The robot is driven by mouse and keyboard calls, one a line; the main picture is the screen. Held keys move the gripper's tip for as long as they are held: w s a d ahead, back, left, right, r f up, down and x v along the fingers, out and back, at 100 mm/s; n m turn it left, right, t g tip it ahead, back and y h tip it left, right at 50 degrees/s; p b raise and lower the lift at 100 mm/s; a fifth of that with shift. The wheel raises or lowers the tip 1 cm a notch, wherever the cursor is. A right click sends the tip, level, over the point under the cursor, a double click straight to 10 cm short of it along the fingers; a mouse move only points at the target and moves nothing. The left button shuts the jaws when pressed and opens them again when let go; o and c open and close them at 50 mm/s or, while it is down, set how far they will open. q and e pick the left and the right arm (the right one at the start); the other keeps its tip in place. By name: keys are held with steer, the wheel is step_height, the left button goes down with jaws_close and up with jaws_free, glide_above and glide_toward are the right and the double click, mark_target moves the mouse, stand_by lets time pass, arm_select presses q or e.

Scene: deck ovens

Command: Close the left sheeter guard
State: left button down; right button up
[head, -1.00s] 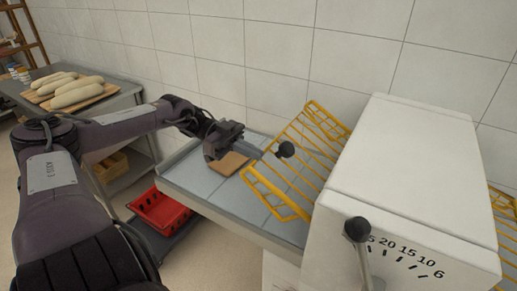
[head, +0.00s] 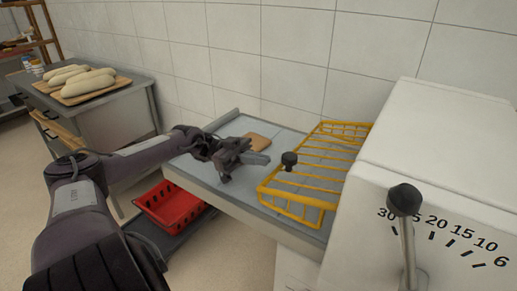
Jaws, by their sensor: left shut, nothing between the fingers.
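The left sheeter guard (head: 325,164) is a yellow wire frame on the left side of the white sheeter body (head: 437,140). It lies low and nearly flat over the grey left table (head: 225,182). A black knob (head: 289,159) stands at its left side. My left gripper (head: 266,158) is shut and empty, with its fingertips just left of the knob; a small gap seems to separate them. My right gripper is out of view.
A black-knobbed lever (head: 404,201) and a number dial are on the sheeter's front. A small wooden board (head: 257,141) lies on the table behind my gripper. A red crate (head: 172,206) is below. Dough loaves lie on a board (head: 84,94) at the far left.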

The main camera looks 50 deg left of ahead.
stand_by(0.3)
